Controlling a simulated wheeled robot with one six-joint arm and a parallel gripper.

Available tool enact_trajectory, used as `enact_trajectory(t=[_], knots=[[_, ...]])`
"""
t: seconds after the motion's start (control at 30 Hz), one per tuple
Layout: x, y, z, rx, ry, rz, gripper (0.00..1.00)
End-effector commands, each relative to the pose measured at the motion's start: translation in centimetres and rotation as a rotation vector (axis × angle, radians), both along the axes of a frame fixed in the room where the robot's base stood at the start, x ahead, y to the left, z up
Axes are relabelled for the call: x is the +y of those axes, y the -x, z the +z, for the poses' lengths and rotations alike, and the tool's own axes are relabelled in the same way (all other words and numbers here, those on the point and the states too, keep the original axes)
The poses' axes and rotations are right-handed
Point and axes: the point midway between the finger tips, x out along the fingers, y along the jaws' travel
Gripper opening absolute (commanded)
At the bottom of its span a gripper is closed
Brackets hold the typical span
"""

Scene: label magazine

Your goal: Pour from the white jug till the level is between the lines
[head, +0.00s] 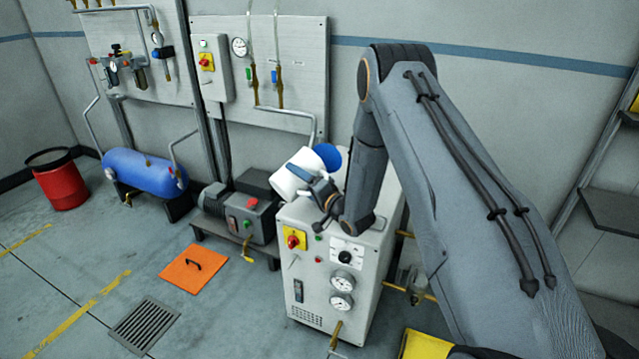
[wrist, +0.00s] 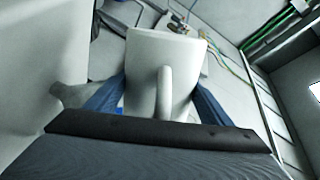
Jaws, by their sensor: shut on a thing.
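The white jug (head: 291,178) is held tilted in my gripper (head: 322,190) above the grey-white cabinet. In the wrist view the jug (wrist: 150,62) fills the middle, with its handle towards me. The blue fingers of my gripper (wrist: 160,105) are on both sides of it, shut on it. A round blue thing (head: 328,156) shows just right of the jug, partly behind it; I cannot tell what it is. No level lines and no stream of liquid can be made out.
The white cabinet (head: 325,262) carries a red knob on yellow, dials and a gauge pair. A pump unit (head: 240,215), blue tank (head: 146,172) and red bin (head: 60,184) stand to the left. An orange floor plate (head: 195,269) and grate (head: 145,325) lie on open floor.

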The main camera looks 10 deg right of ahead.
Motion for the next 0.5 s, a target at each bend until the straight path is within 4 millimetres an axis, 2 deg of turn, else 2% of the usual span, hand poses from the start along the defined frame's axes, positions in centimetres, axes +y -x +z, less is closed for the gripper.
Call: enact_trajectory(t=[0.5], knots=[[-0.14, -0.12, 0.13, 0.031, -0.061, 0.000, 0.30]])
